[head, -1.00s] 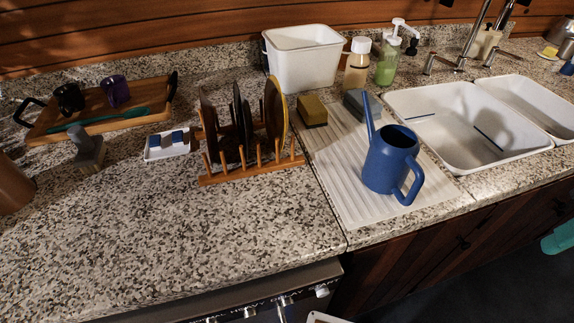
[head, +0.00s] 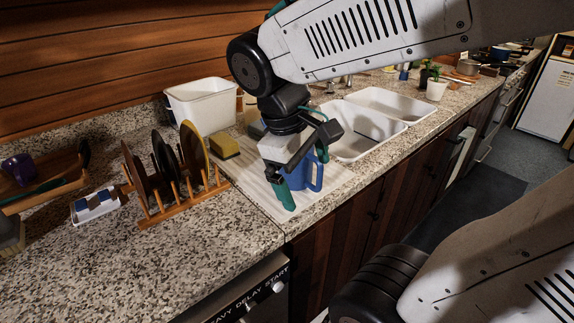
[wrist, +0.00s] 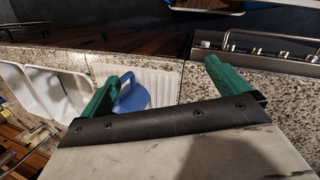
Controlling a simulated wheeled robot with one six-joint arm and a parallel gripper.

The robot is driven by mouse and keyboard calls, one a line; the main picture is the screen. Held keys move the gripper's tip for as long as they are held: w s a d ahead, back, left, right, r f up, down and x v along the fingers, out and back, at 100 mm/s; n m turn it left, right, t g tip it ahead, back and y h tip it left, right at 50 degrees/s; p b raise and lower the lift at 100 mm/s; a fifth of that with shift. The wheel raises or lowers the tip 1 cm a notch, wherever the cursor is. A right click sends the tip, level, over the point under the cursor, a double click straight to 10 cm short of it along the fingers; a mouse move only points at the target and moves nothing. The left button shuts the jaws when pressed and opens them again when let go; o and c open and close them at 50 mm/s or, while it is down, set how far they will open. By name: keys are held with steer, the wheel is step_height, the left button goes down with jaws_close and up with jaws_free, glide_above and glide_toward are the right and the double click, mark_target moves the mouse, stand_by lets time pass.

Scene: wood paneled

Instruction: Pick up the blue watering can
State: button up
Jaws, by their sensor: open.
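The blue watering can (head: 315,176) stands upright on the white ribbed drainboard (head: 337,182), left of the sink. In the head view my gripper hides most of it, and only the handle side and part of the body show. My gripper (head: 288,180) is open, with teal fingers, and hangs in front of and above the can. In the wrist view the fingers (wrist: 160,75) are spread wide, and the can (wrist: 132,97) shows just inside the left finger, partly covered by it. Nothing is held. I cannot tell whether a finger touches the can.
A wooden plate rack (head: 185,205) with several plates stands left of the drainboard. A yellow sponge (head: 224,147) and a white bin (head: 203,106) are behind it. The double sink (head: 365,130) lies to the right. The counter front edge is close to the drainboard.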

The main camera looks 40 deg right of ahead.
steer(key=w+d+f+n+g+h, duration=0.1)
steer(key=w+d+f+n+h, duration=0.35)
steer(key=w, duration=0.45)
steer(key=w+d+f+n+g+h, duration=0.1)
steer(key=w+f+n+h, duration=0.2)
steer(key=w+n+h, duration=0.4)
steer(key=shift+y, duration=0.85)
steer(key=x, duration=0.2)
steer(key=w+x, duration=0.1)
steer(key=x, duration=0.4)
steer(key=shift+w+d, duration=0.1)
steer(key=shift+w, duration=0.15)
steer(key=c, duration=1.1)
